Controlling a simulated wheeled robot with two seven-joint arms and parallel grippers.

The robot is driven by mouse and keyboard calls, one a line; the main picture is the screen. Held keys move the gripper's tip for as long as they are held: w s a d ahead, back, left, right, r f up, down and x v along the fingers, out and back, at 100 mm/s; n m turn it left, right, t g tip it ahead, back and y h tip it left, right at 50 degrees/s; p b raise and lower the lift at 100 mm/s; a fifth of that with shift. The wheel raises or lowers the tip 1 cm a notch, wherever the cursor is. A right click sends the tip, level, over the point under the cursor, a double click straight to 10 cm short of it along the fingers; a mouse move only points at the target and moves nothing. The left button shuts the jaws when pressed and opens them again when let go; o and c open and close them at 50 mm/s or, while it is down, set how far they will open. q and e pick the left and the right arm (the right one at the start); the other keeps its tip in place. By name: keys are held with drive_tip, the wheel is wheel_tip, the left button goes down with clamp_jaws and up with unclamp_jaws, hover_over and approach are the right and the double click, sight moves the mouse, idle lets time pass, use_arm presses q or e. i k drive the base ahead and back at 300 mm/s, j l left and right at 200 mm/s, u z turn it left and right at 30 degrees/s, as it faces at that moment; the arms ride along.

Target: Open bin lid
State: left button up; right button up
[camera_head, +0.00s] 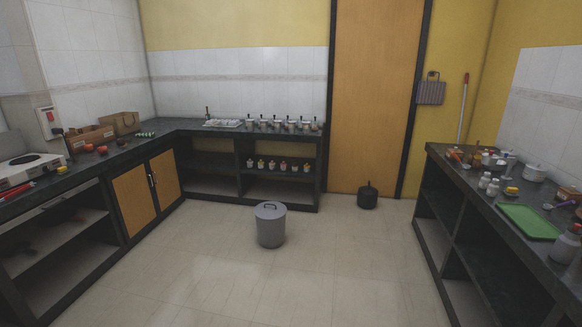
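A grey bin (271,229) stands upright on the tiled floor near the middle of the head view. Its round lid (269,210) is on top and closed, with a dark handle in the middle of it. Neither of my grippers shows in the head view, and nothing touches the bin.
Dark counters with open shelves run along the left and back (220,131); another counter (462,190) stands on the right. A small black container (367,196) is on the floor by the wooden door (372,100). The floor around the bin (330,265) is clear.

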sight(271, 210)
drive_tip(key=i, duration=2.45)
